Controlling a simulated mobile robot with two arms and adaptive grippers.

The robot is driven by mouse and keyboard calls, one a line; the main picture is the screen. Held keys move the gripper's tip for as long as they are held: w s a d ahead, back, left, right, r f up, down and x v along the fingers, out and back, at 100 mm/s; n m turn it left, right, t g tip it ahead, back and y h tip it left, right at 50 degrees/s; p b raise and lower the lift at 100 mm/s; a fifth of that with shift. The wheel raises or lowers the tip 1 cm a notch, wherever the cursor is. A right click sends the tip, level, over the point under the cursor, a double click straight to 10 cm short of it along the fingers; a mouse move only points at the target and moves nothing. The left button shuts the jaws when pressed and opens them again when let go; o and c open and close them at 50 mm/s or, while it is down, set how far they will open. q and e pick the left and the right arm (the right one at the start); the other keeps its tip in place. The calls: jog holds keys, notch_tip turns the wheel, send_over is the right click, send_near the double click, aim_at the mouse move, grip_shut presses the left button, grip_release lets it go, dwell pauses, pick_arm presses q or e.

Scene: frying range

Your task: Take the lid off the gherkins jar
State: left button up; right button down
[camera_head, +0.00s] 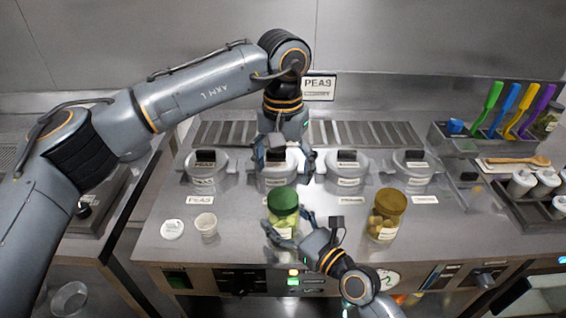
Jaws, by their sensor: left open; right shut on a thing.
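The gherkins jar (281,226) stands upright near the front of the steel counter. It is clear, with green contents and a green lid (283,201) seated on top. My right gripper (290,229) reaches in from the front right and is shut around the jar's body below the lid. My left gripper (285,166) points down with its fingers spread, above and behind the jar. It is apart from the lid and in front of a lidded pot. The jar's label is partly hidden by my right gripper.
A jar with a brown-gold lid (389,202) stands to the right. A white cup (206,226) and a small white disc (172,229) are at left. Several lidded pots (348,174) line the back. A utensil holder (470,141) is at right.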

aim_at(283, 198)
pick_arm(q)
notch_tip(283, 198, down, 7)
dwell(0.3)
jog(key=shift+c, duration=0.2)
